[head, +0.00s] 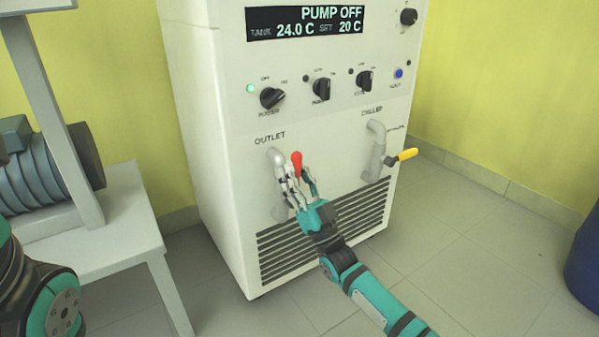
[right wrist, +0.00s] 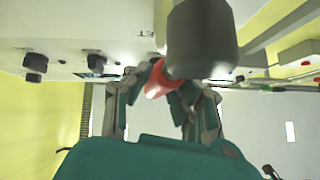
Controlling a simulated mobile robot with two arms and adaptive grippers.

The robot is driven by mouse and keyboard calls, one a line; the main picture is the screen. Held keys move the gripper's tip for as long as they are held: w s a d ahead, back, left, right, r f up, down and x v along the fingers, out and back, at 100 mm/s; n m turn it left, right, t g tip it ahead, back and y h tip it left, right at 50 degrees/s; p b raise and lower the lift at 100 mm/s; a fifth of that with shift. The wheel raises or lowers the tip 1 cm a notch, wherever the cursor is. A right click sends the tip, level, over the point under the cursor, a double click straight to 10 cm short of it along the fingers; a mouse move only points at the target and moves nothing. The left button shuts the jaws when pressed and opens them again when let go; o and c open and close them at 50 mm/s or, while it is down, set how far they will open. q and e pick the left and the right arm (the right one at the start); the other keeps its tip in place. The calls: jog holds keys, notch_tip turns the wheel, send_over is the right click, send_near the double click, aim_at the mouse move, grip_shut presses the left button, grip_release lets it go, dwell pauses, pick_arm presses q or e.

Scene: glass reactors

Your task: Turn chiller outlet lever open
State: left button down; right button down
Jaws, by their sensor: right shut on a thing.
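The chiller (head: 225,150) is a white cabinet with a pipe labelled OUTLET (head: 276,157) on its front. The red outlet lever (head: 297,160) stands roughly upright beside that pipe. My right gripper (head: 296,176) is shut on the red lever, with the tip of the lever showing above the fingers. In the right wrist view, the red lever (right wrist: 157,80) sits between the fingers of my right gripper (right wrist: 160,92). A dark grey rounded cylinder (right wrist: 203,38) hides part of it there. The lever's pivot is hidden by the fingers. My left gripper is out of view.
A second pipe (head: 375,152) with a yellow lever (head: 405,156) pointing right is to the right. The display (head: 305,22) reads PUMP OFF, 24.0 C and 20 C. A grey table (head: 110,232) with a motor-like machine (head: 40,170) stands left.

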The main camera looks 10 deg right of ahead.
jog(key=shift+s+a+f+n+g+y, duration=0.1)
jog(key=shift+a+n+g+y, duration=0.25)
jog(key=shift+n+y, duration=0.3)
jog(key=c, duration=1.1)
grip_release()
jog(key=shift+d, duration=0.1)
jog(key=v, duration=1.2)
